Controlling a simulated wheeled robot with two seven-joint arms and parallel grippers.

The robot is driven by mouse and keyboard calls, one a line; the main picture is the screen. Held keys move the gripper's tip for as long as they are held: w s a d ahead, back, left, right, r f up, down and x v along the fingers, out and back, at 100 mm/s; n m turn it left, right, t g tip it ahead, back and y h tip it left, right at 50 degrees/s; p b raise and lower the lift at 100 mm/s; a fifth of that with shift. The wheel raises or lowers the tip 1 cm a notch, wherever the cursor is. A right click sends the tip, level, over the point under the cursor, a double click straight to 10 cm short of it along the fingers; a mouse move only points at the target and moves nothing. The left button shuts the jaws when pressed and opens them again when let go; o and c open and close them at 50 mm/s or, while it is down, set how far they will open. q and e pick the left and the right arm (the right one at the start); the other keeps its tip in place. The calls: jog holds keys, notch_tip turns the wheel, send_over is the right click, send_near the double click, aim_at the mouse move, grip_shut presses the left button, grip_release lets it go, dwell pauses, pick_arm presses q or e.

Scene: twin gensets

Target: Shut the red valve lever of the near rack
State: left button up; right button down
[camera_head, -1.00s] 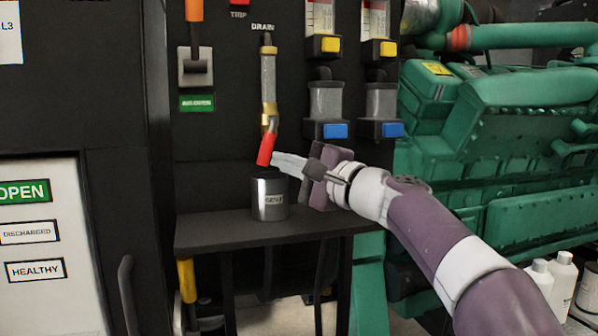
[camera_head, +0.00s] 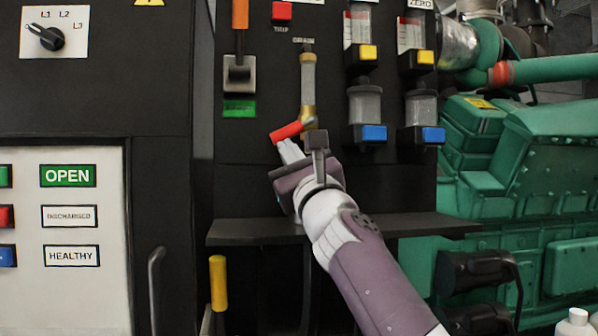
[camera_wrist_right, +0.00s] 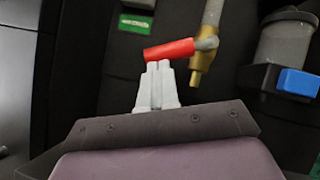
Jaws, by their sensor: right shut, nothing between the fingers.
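The red valve lever (camera_head: 287,132) sits at the bottom of the brass drain fitting (camera_head: 308,114) on the black rack. It points left and slightly down, close to level. In the right wrist view the red lever (camera_wrist_right: 169,50) runs left from the brass body (camera_wrist_right: 203,62). My right gripper (camera_head: 286,147) is shut and empty, just below the lever. Its pale fingertips (camera_wrist_right: 157,66) meet the lever's underside near its free end and seem to touch it. My left gripper is not in view.
A dark shelf (camera_head: 262,230) juts out below the valve, partly behind my right arm. Blue-tabbed filter bowls (camera_head: 366,106) hang to the right. An orange-handled switch (camera_head: 240,45) is at upper left. A green engine (camera_head: 540,150) stands at far right.

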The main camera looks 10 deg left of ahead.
jog(key=m+t+h, duration=0.1)
jog(key=m, duration=0.1)
jog(key=a+r+m+h, duration=0.1)
jog(key=m, duration=0.1)
jog(key=m+t+h+p, duration=0.1)
jog(key=m+h, duration=0.1)
jog(key=shift+s+a+r+t, duration=0.2)
jog(key=shift+a+r+t, duration=0.1)
jog(key=shift+r, duration=0.35)
jog(key=shift+a+p, duration=0.1)
jog(key=shift+p, duration=0.2)
jog(key=w+a+f+b+v, duration=0.1)
jog(key=f+b+v, duration=0.1)
jog(key=b+v, duration=1)
jog(key=b, duration=0.2)
jog(key=shift+s+d+f+b, duration=0.2)
jog(key=shift+f+b, duration=0.1)
jog(key=shift+b, duration=0.1)
